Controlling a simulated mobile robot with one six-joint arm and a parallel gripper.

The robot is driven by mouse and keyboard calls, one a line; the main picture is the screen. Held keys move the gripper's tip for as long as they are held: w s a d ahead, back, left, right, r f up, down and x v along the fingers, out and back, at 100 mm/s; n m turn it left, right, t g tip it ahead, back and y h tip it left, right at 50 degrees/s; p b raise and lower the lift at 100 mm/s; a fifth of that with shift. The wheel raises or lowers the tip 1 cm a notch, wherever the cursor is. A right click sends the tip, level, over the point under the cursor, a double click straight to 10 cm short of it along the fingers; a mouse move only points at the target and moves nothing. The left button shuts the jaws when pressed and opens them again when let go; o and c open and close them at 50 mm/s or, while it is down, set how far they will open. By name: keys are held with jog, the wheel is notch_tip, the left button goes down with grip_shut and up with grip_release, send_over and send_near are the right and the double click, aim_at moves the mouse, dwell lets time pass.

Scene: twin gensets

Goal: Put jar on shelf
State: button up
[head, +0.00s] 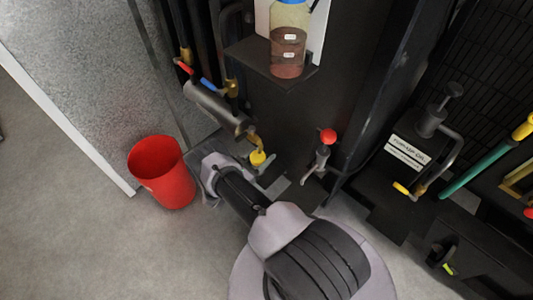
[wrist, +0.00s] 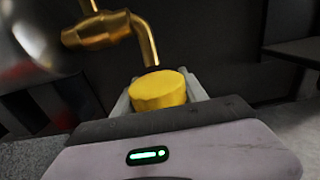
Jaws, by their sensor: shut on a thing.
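A jar with a yellow lid (wrist: 158,90) is between the fingers of my gripper (wrist: 160,97) in the wrist view. The gripper is shut on it. The lid faces up, and the jar's body is hidden below the lid by the gripper. In the head view the yellow lid (head: 258,158) shows just under a brass spout. A small dark shelf (head: 246,52) is on the machine at the top middle. A clear bottle with a blue cap and reddish contents (head: 288,45) stands on it.
The brass spout (wrist: 145,42) hangs close above the lid in the wrist view. A grey cylinder with red and blue valve handles (head: 213,105) is beside it. A red bucket (head: 161,172) stands on the floor at left. A red-knobbed lever (head: 325,145) is at right.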

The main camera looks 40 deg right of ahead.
jog(key=shift+d+f, duration=0.1)
jog(key=shift+d, duration=0.95)
jog(key=shift+a+f+b, duration=0.1)
jog(key=shift+f+b, duration=0.05)
jog(key=shift+b, duration=0.3)
jog(key=o, duration=1.5)
